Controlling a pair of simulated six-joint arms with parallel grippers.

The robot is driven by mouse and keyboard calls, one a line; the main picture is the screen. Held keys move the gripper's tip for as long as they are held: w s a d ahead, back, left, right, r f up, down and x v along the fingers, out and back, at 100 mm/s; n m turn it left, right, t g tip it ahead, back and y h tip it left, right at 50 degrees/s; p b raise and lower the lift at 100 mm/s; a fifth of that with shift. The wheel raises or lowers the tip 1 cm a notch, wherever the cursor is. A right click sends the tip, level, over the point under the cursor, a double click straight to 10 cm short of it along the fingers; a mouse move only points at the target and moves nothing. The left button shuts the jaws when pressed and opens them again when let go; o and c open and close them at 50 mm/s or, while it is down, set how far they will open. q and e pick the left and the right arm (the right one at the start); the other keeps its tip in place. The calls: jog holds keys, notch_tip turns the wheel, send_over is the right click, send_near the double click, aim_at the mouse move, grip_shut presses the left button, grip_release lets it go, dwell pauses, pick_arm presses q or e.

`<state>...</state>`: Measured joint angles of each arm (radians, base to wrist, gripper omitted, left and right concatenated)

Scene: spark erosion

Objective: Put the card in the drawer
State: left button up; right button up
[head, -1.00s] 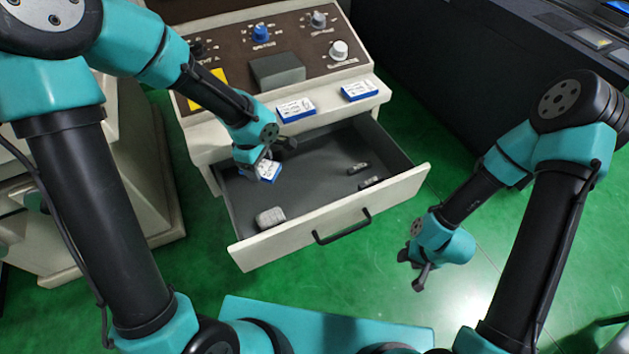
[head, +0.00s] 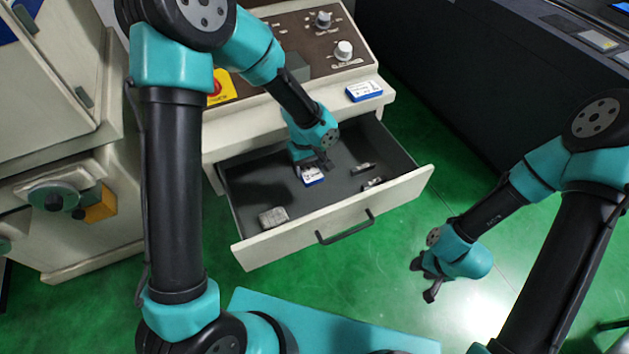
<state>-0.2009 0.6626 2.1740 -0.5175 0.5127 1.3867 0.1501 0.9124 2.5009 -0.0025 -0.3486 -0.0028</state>
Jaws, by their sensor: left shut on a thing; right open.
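A small blue-and-white card (head: 312,177) is in my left gripper (head: 316,164), which is shut on it over the middle of the open drawer (head: 333,223). The fingers hide its upper part. I cannot tell if it touches the drawer floor. The drawer is pulled out, with a dark grey inside, a pale front and a black handle (head: 345,227). My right gripper (head: 424,279) is open and empty, over the green floor right of the drawer.
A grey block (head: 273,216) lies at the drawer's front left; small metal pieces (head: 363,168) lie right of the card. Another blue-and-white card (head: 364,91) sits on the ledge above. The control panel (head: 330,55) is behind. My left arm crosses the ledge.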

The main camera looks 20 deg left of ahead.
pick_arm(q)
send_over(309, 192)
jog(key=shift+w+a+f, duration=0.1)
jog(key=shift+f, duration=1.35)
jog(key=shift+w+a+f, duration=0.1)
jog(key=shift+f, duration=1.35)
jog(key=shift+f, duration=0.15)
jog(key=shift+f, duration=1.95)
jog(key=shift+f, duration=0.15)
jog(key=o, duration=1)
jog(key=shift+c, duration=0.2)
jog(key=r, duration=0.8)
jog(key=w+r, duration=0.1)
jog(key=r, duration=0.3)
jog(key=shift+a+r, duration=0.15)
jog(key=shift+a, duration=0.25)
